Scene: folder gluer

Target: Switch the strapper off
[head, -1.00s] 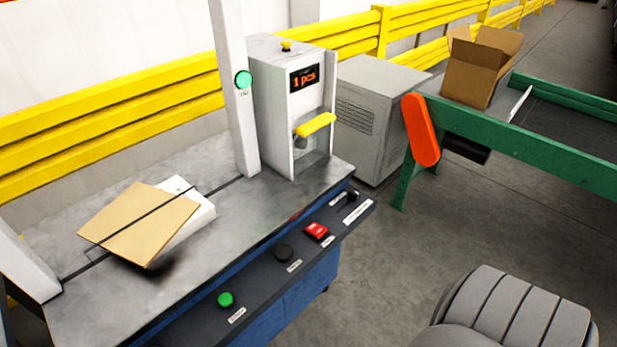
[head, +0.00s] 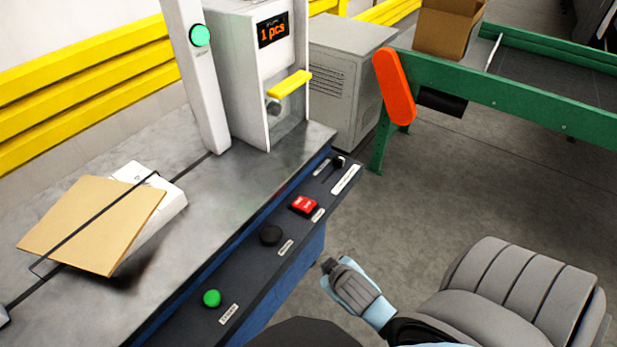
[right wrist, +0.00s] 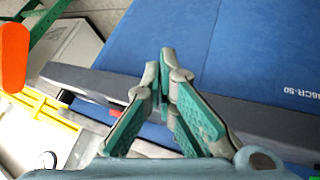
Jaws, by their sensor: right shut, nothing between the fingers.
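The strapper's dark control panel (head: 335,187) runs along the front edge of its grey table (head: 235,185). On it are a red rocker switch (head: 304,205), a round black knob (head: 270,235), a green button (head: 212,298) and a small black knob (head: 338,161) at the far end. The switch's position is too small to tell. My right gripper (head: 329,266) is shut and empty, in front of the panel and apart from it. In the right wrist view its fingertips (right wrist: 160,58) show against the blue cabinet (right wrist: 235,50). My left gripper is not in view.
A tan board and white stack (head: 95,225) lie tilted under a black strap on the table. A counter unit (head: 272,80) with a yellow lever stands behind. A green conveyor (head: 500,100) with an orange end stands at right.

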